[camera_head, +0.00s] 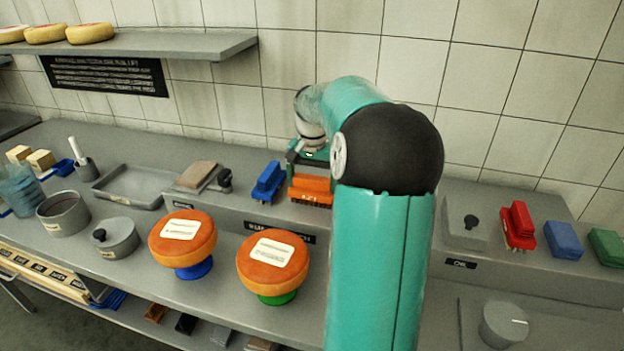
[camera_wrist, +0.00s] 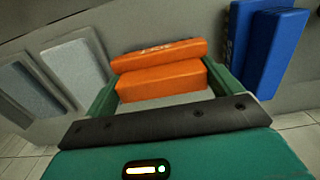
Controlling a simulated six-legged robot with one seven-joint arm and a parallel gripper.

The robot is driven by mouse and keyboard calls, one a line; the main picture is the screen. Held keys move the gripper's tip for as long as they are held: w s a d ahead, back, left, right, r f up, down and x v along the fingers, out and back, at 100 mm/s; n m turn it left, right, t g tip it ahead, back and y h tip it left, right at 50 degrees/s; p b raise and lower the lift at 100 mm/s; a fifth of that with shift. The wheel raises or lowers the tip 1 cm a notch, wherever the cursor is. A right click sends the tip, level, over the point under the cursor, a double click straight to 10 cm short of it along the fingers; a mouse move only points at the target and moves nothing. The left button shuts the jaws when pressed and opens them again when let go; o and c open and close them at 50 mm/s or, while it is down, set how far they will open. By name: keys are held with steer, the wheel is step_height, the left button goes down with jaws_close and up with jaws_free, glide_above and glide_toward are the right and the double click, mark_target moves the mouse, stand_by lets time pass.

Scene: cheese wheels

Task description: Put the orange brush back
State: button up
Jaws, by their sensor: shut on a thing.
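The orange brush (camera_head: 311,187) is at the raised back ledge (camera_head: 236,209), just right of a blue brush (camera_head: 267,182). My gripper (camera_head: 308,172) is shut on the orange brush from above. In the wrist view the orange brush (camera_wrist: 163,82) sits between the green fingers of my gripper (camera_wrist: 163,92), one finger on each side. The blue brush (camera_wrist: 272,48) stands close on the right there, apart from the fingers. I cannot tell whether the orange brush's bristles touch the ledge. My arm hides the ledge to the right.
Two orange cheese wheels stand on a blue stand (camera_head: 194,270) and a green stand (camera_head: 278,298) in front. A shelf (camera_head: 150,47) juts out upper left.

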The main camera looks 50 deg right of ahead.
mark_target(312, 178)
steer(key=o, duration=0.7)
step_height(312, 178, up, 12)
steer(key=a+r+n+h, duration=0.1)
steer(key=a+r+n, duration=0.15)
steer(key=a, duration=0.75)
steer(key=s+a+f+n+t, duration=0.1)
steer(key=s+a+n+t, duration=0.2)
steer(key=a, duration=0.9)
steer(key=s+a+f+n+t, duration=0.1)
steer(key=s+a+f+n, duration=0.1)
steer(key=s+a, duration=0.1)
steer(key=s+a+f+n, duration=0.2)
steer(key=s+a+f, duration=0.1)
steer(key=a, duration=0.3)
steer(key=s+a+f+n+t+y, duration=0.1)
steer(key=s+a+f+n, duration=0.2)
steer(key=s+a, duration=0.2)
steer(key=shift+s+a+t, duration=0.15)
steer(key=shift+s+t, duration=0.1)
steer(key=shift+t, duration=0.05)
